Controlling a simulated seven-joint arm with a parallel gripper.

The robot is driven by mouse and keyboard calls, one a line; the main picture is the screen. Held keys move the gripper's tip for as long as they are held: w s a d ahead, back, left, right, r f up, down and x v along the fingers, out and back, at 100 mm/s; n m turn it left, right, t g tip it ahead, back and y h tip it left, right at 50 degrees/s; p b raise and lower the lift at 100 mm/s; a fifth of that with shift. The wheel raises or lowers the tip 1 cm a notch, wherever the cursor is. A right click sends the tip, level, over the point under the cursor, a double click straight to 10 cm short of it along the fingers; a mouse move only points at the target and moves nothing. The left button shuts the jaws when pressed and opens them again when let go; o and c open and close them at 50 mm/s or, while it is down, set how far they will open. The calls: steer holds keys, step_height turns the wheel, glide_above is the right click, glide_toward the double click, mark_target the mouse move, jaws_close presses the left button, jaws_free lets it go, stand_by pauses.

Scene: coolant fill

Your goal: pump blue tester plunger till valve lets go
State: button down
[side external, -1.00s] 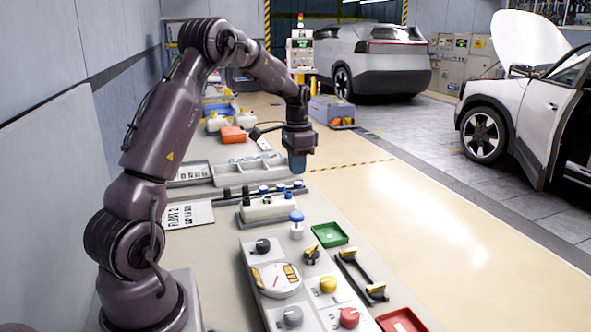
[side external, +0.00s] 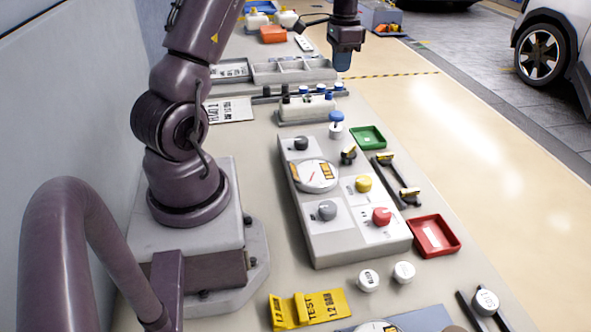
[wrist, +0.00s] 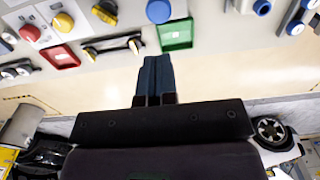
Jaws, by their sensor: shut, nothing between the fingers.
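The blue plunger cap (side external: 336,117) tops a short white body at the far right corner of the grey tester panel (side external: 340,245). In the wrist view the blue cap (wrist: 158,11) is at the top, just beyond my fingertips. My gripper (side external: 343,60) is shut and empty, its fingers pointing down, and shows above and beyond the cap, apart from it. In the wrist view my shut gripper (wrist: 156,62) points toward the cap. The panel carries a round white gauge (side external: 315,175) with a red needle; its reading is too small to tell. I cannot tell which part is the valve.
Black, yellow, grey and red knobs and a small yellow-and-black lever (side external: 348,154) stand on the panel. A green tray (side external: 366,129), a black bar with yellow ends (side external: 396,182) and a red tray (side external: 433,252) lie along its right. A bottle rack (side external: 306,112) stands behind.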

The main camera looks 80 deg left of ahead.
mark_target(337, 114)
steer(key=shift+r, duration=0.1)
step_height(337, 114, up, 2)
steer(key=shift+r, duration=0.2)
step_height(337, 114, down, 14)
steer(key=shift+f, duration=0.1)
stand_by(0.5)
